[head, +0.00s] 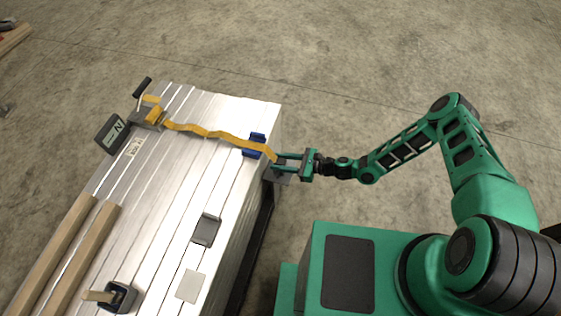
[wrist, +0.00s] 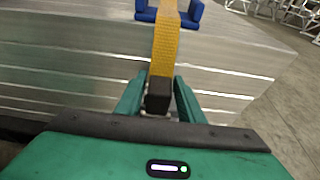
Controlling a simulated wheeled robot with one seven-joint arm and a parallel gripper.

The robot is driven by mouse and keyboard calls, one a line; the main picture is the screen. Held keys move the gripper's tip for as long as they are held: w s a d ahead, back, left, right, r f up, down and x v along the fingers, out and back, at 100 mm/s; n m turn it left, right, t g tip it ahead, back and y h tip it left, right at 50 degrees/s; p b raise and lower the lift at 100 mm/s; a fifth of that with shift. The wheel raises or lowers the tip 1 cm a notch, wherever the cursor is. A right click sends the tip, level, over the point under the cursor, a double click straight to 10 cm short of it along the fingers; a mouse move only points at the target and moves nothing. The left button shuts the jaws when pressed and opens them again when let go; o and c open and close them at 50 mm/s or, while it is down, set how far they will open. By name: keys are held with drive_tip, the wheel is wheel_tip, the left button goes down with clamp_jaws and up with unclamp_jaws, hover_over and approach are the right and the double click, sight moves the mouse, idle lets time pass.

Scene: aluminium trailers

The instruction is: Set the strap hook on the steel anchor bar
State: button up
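The yellow strap (head: 208,133) runs from a ratchet at the far left of the aluminium load, over a blue edge guard (head: 256,141), to my gripper. In the wrist view the strap (wrist: 165,50) comes down to a dark block, which I take as the strap hook (wrist: 159,96). My gripper (head: 281,160) is beside the load's right edge, its green fingers on both sides of the hook. They look closed on it. A grey plate (head: 272,175) shows just under the gripper. I cannot make out the steel anchor bar clearly; the gripper may hide it.
The ratchet (head: 155,113) has a black handle. A sign marked N (head: 111,134) stands near it. The concrete floor (head: 340,70) behind is clear.

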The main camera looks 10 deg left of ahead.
drive_tip(key=shift+o, duration=0.9)
drive_tip(key=v, duration=1)
drive_tip(key=shift+d, duration=0.4)
